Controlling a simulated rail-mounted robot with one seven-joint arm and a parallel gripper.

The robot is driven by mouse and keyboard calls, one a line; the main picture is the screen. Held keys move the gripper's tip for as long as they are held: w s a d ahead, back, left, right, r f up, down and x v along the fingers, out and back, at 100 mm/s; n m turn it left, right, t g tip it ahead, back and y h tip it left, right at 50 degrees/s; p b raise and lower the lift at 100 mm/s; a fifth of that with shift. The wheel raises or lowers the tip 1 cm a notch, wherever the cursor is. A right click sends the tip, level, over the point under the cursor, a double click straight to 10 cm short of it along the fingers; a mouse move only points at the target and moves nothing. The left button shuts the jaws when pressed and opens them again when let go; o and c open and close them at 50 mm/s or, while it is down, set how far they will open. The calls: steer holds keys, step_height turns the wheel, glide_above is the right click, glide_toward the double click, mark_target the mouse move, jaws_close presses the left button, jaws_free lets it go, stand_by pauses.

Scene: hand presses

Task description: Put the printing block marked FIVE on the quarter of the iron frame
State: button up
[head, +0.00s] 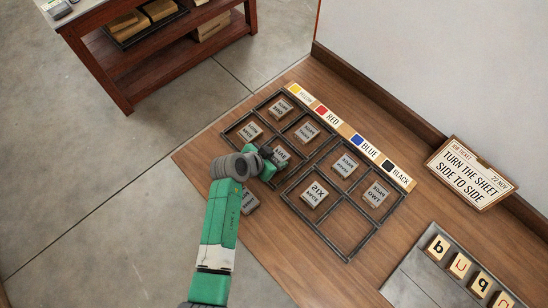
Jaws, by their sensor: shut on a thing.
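The iron frame (322,236) lies on the wooden bench as two four-part grids, with small lettered blocks in most quarters. My gripper (275,161) is over the near quarter of the left grid, beside a grey block (282,152) there. It appears shut on this block, whose lettering is too small to read surely. The gripper hides part of that quarter. I cannot tell which block is marked FIVE. A block that seems to read SIX (315,192) sits in the left quarter of the right grid. The near quarter of the right grid (345,228) is empty.
Another grey block (249,201) lies outside the frame, beside my arm. Colour labels, YELLOW to BLACK (369,150), run along the frame's far edge. A ticket sign (470,173) stands at right, above a grey plate (425,283) with letter blocks. A red-brown shelf (160,55) stands at upper left.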

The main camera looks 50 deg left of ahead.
steer(key=shift+f, duration=0.15)
steer(key=shift+f, duration=0.2)
steer(key=o, duration=1)
steer(key=shift+r, duration=0.3)
steer(key=p+v, duration=0.3)
steer(key=v, duration=0.9)
